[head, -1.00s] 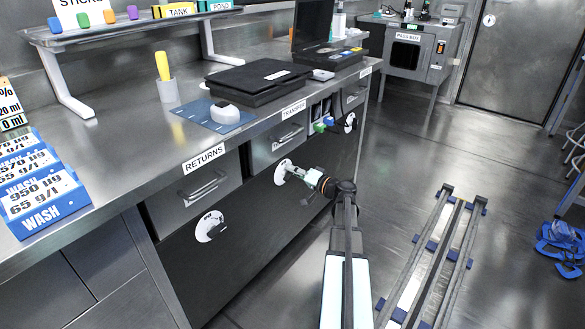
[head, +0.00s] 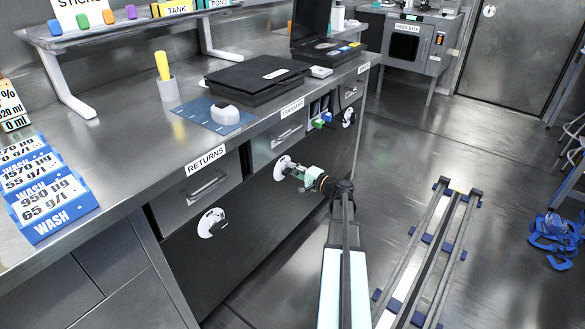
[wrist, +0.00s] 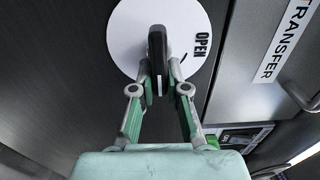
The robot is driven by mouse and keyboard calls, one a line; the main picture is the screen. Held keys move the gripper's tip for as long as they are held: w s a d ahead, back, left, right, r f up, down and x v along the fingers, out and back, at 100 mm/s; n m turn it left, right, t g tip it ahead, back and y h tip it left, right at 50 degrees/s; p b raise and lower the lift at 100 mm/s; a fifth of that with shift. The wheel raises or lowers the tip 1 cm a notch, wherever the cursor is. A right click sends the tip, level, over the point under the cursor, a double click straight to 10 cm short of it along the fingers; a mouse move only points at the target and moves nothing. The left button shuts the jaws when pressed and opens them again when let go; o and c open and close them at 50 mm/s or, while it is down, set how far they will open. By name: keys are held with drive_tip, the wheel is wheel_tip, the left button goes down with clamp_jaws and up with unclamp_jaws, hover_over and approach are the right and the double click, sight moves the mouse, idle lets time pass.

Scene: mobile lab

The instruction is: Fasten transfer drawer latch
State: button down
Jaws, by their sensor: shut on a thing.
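The transfer drawer (head: 270,146) has a bar handle and sits under the TRANSFER label (head: 292,107); the label also shows in the wrist view (wrist: 284,40). Its latch is a white round disc (head: 282,165) with a dark knob, on the dark panel below the drawer. In the wrist view the disc (wrist: 128,32) carries the word OPEN to the right of the black knob (wrist: 156,48). My gripper (wrist: 159,80) is shut on the knob, one finger on each side. In the head view my gripper (head: 294,171) covers much of the latch.
The returns drawer (head: 195,205) and its latch disc (head: 212,222) are to the left. Another latch (head: 348,117) is farther right, beside an open bay with green and blue items (head: 322,120). The bench top overhangs the drawers. A floor rail (head: 440,250) runs at right.

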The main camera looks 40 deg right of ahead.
drive_tip(key=shift+s+a+f+y, duration=0.15)
drive_tip(key=shift+a+y, duration=0.15)
drive_tip(key=shift+a, duration=0.15)
drive_tip(key=c, duration=1.2)
unclamp_jaws()
drive_tip(key=shift+o, duration=0.2)
drive_tip(key=shift+d, duration=0.1)
drive_tip(key=v, duration=1.1)
drive_tip(key=shift+s, duration=0.4)
